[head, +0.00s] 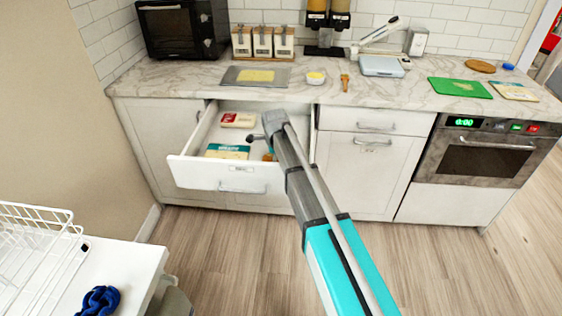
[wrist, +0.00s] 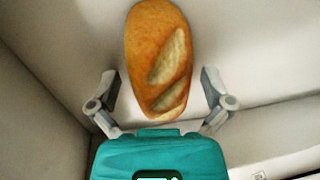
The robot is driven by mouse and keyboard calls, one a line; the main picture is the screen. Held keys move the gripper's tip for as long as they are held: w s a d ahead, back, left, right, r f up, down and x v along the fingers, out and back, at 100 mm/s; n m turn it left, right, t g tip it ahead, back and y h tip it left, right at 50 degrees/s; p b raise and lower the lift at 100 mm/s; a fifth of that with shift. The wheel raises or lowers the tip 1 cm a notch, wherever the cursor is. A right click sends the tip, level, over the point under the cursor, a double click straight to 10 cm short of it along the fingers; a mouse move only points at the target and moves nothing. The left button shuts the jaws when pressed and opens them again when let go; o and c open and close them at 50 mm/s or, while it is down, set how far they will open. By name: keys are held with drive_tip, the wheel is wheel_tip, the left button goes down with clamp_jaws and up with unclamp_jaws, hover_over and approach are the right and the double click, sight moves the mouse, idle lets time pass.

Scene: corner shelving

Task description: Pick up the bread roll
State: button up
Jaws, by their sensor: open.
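The bread roll (wrist: 150,45) is golden brown with pale score marks. In the wrist view it lies lengthwise inside the white drawer, between and beyond my gripper's fingers. My gripper (wrist: 160,88) is open, with one finger on each side of the roll's near part and a visible gap on both sides. In the head view my arm reaches into the open drawer (head: 215,175), and only a small orange-brown bit of the roll (head: 267,156) shows beside my gripper (head: 262,140). The rest of it is hidden by my arm.
The drawer also holds a red and cream packet (head: 238,120) and a teal and cream packet (head: 227,151). Drawer walls stand close around my gripper. The marble counter (head: 420,75) above holds several items. A white table (head: 120,275) with a wire rack stands at the lower left.

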idle(0.3)
drive_tip(key=c, duration=0.9)
drive_tip(key=shift+c, duration=0.2)
drive_tip(key=shift+r, duration=0.1)
drive_tip(key=shift+r+p, duration=0.9)
drive_tip(key=shift+p, duration=0.1)
drive_tip(key=d+r+p, duration=0.1)
drive_tip(key=r+p, duration=0.1)
drive_tip(key=s+d+r+p, duration=0.1)
drive_tip(key=d+r+p, duration=0.1)
drive_tip(key=r+p, duration=0.1)
drive_tip(key=s+d+r+p, duration=0.1)
drive_tip(key=r+p, duration=0.1)
drive_tip(key=shift+d+r+p, duration=0.25)
drive_tip(key=shift+d+p, duration=0.05)
drive_tip(key=shift+d, duration=0.05)
drive_tip(key=s+d+r+p, duration=0.1)
drive_tip(key=d, duration=0.1)
drive_tip(key=s+d+r+p, duration=0.1)
drive_tip(key=d, duration=0.2)
drive_tip(key=s+d+r+p, duration=0.1)
drive_tip(key=d, duration=0.2)
drive_tip(key=shift+s+r, duration=0.2)
drive_tip(key=shift+r, duration=0.05)
drive_tip(key=shift+d, duration=0.1)
